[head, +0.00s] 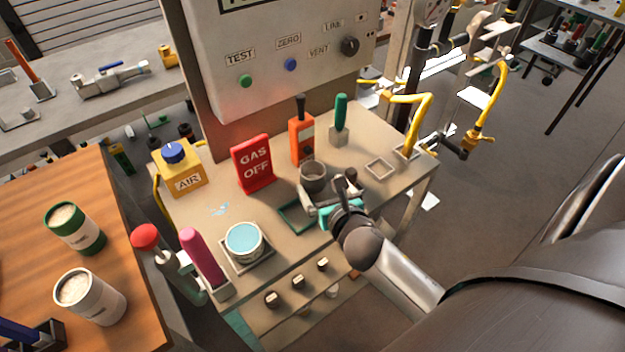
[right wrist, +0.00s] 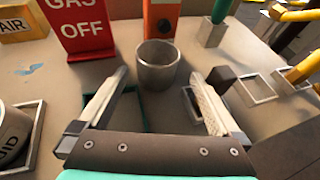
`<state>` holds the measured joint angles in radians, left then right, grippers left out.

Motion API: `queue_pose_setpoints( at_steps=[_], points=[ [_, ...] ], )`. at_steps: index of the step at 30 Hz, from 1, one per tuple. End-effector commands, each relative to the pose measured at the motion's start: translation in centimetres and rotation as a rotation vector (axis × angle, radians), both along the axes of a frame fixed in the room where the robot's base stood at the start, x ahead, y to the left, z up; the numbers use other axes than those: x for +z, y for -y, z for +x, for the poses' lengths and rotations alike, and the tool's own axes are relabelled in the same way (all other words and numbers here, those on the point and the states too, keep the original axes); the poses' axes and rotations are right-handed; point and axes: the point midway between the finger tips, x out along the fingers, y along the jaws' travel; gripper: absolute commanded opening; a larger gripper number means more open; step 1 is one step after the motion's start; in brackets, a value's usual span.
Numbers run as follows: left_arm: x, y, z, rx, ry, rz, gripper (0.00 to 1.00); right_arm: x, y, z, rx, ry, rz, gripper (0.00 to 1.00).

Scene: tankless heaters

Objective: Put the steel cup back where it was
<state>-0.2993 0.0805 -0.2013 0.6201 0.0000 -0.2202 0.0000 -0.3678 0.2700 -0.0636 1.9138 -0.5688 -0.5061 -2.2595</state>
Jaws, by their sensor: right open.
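The steel cup (head: 313,177) stands upright on the bench, behind an empty green square frame (head: 284,214). In the right wrist view the cup (right wrist: 157,68) shows just ahead of and between the fingertips, with bench visible on both sides of it. My right gripper (head: 326,191) is open, and its fingers (right wrist: 158,74) point toward the cup without visibly touching it. The gripper reaches over the green frame, which shows partly between the fingers in the right wrist view (right wrist: 128,112). My left gripper is not in view.
A red GAS OFF sign (head: 254,164) and an orange tool (head: 301,138) stand behind the cup. A green-handled item (head: 340,120) and an empty pale square frame (head: 380,158) are to the right. A blue-topped container (head: 244,242) sits front left. A dark block (right wrist: 221,77) is by the right finger.

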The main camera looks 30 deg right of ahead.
Motion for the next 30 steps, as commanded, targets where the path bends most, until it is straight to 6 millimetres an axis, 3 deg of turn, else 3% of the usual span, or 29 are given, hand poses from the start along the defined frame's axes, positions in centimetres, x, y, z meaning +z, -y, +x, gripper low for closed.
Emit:
queue_pose_setpoints(
  at_steps=[5,15,26,30],
  points=[
    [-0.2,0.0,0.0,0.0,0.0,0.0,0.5,-0.3,0.1,0.8,-0.001,0.001,0.002,1.0],
    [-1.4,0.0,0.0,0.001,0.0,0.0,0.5,-1.4,0.6,4.8,-0.001,0.002,0.002,1.0],
    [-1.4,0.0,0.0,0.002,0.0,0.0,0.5,-1.6,0.8,5.4,0.0,0.001,0.002,1.0],
    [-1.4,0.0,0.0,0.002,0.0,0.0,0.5,-1.6,0.8,5.4,0.001,0.0,0.001,0.84]
  ],
)
